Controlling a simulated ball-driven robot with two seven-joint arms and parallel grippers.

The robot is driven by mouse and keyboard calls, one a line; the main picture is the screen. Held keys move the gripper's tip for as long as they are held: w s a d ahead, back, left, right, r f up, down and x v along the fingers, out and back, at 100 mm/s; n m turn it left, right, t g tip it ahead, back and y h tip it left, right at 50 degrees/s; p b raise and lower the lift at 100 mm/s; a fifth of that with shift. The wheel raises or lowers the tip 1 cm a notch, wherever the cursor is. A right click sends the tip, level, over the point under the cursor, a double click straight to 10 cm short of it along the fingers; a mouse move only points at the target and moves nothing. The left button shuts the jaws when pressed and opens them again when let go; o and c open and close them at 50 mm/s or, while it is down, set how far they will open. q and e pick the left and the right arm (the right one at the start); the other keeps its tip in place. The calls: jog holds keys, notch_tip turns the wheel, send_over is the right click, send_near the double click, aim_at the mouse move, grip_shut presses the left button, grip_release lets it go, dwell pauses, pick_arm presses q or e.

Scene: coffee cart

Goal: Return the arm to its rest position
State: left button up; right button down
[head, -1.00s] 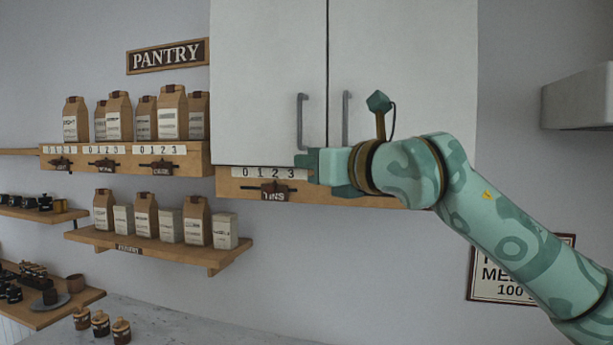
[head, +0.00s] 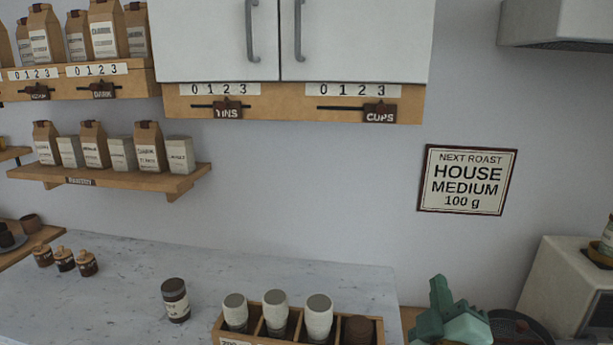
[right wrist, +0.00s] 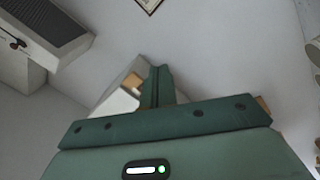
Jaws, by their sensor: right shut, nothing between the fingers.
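My right gripper (head: 452,318) shows at the lower right of the head view, low at the right end of the counter, well below the wall cupboard. Its green fingers also show in the right wrist view (right wrist: 155,88), pressed together with nothing between them. Only a small part of my right arm shows in the head view. My left gripper is in neither view.
A wooden crate (head: 290,342) with several cups stands on the marble counter (head: 110,285) left of the gripper. A dark jar (head: 175,300) stands farther left. A pale machine (head: 570,285) is at right. The white cupboard (head: 350,40) is shut, with sliders below.

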jog(key=s+d+f+m+g, duration=0.1)
jog(key=s+d+f+g, duration=0.25)
jog(key=s+f, duration=0.4)
jog(key=s+d+f+g, duration=0.2)
jog(key=s+f+g, duration=0.3)
jog(key=s+f, duration=0.25)
jog(key=s+d+f+m+g, duration=0.1)
jog(key=s+d+f+g, duration=0.25)
jog(key=s+f, duration=0.4)
jog(key=s+a+f+g+y+b, duration=0.1)
jog(key=s+a+f+g, duration=0.15)
jog(key=f, duration=1.15)
jog(key=s+a+f+g+y+b, duration=0.1)
jog(key=a+f+y+b, duration=0.15)
jog(key=f, duration=1.25)
jog(key=s+f+m+g+b, duration=0.1)
jog(key=s+f+m+g, duration=0.2)
jog(key=s+f, duration=1.4)
jog(key=s+y, duration=0.1)
jog(key=s, duration=0.1)
jog(key=shift+s+a+f+b, duration=0.2)
jog(key=shift+s+f+b, duration=0.1)
jog(key=shift+f+b, duration=0.05)
